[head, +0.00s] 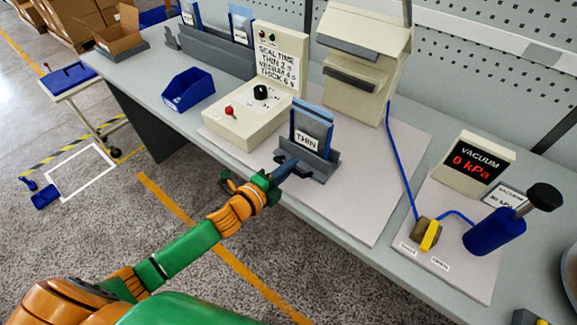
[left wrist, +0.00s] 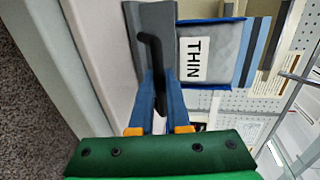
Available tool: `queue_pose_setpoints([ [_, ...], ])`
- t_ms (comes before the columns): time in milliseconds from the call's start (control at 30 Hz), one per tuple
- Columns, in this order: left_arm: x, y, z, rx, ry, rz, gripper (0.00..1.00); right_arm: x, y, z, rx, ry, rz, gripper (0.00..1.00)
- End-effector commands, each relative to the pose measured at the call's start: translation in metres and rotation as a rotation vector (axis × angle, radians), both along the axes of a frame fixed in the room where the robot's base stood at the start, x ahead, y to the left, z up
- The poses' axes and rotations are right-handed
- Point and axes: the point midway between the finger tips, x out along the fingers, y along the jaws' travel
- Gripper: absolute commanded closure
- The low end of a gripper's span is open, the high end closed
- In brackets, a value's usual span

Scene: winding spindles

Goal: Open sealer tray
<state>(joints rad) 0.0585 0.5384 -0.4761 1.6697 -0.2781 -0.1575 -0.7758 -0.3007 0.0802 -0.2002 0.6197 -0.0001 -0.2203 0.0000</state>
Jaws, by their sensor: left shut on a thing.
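A grey tray (head: 325,168) sits on the pale mat near the bench's front edge. It holds an upright blue-edged pouch labelled THIN (head: 309,138), which also shows in the left wrist view (left wrist: 208,60). A black bent handle (left wrist: 152,42) stands out at the tray's front. My left gripper (head: 287,169) is at this handle, and in the left wrist view its blue fingers (left wrist: 159,78) are shut on it, one on each side. Part of the handle is hidden between the fingers. My right gripper is not in view.
A cream control box (head: 243,119) with a red knob stands left of the tray, by a seal-time sign (head: 279,62). A cream machine (head: 362,87) stands behind. A blue bin (head: 189,91) is at left. A vacuum display (head: 471,165) and blue pump (head: 492,233) are at right. Bare mat lies right of the tray.

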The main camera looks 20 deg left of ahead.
Motion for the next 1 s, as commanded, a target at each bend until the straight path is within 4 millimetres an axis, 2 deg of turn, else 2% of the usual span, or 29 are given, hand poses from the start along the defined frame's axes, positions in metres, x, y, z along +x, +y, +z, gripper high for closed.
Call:
queue_pose_setpoints([
  [567,0.0001,0.0001,0.0,0.0,0.0,0.0,1.0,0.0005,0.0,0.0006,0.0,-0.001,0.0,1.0],
  [600,0.0001,0.0001,0.0,0.0,0.0,0.0,0.75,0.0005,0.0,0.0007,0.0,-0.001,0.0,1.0],
  [667,0.0001,0.0001,0.0001,0.0,0.0,0.0,0.58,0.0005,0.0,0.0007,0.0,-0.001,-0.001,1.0],
  [700,0.0002,0.0,0.0002,0.0,0.0,0.0,0.55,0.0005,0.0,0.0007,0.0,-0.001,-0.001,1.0],
  [1000,-0.0023,0.001,0.0002,0.0,0.0,0.0,0.55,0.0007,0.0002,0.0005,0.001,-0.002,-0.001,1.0],
])
